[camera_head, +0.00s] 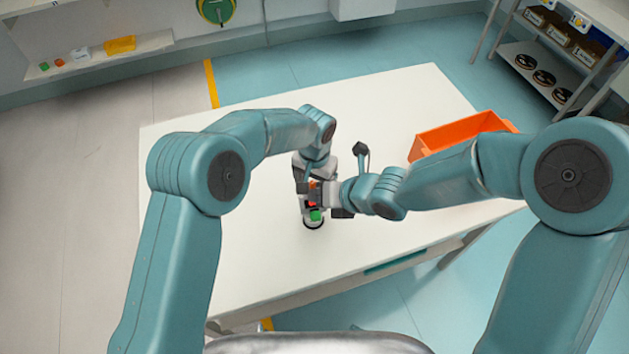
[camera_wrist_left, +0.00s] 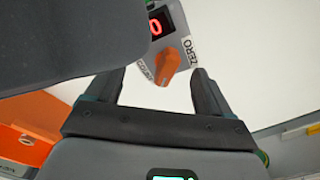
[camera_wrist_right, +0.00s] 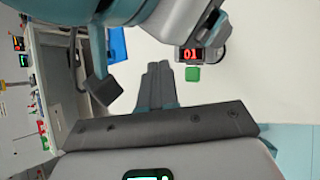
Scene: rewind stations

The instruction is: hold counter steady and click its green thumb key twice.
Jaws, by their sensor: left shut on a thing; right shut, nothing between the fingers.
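The counter (camera_head: 308,196) stands on the white table. Its red display (camera_wrist_right: 189,54) seems to read 01 in the right wrist view. The green thumb key (camera_wrist_right: 193,73) sticks out beside the display, and it also shows in the head view (camera_head: 316,215). In the left wrist view the counter has an orange knob (camera_wrist_left: 167,68) and a ZERO label. My left gripper (camera_wrist_left: 158,76) is shut on the counter, a finger on each side. My right gripper (camera_wrist_right: 158,65) is shut and empty close beside the counter, its fingertips apart from the green key in its wrist view.
An orange bin (camera_head: 460,132) stands on the right of the white table (camera_head: 400,95). The table's left and front areas are clear. A shelf rack (camera_head: 545,70) stands at the back right. A wall shelf (camera_head: 95,58) holds small items at the back left.

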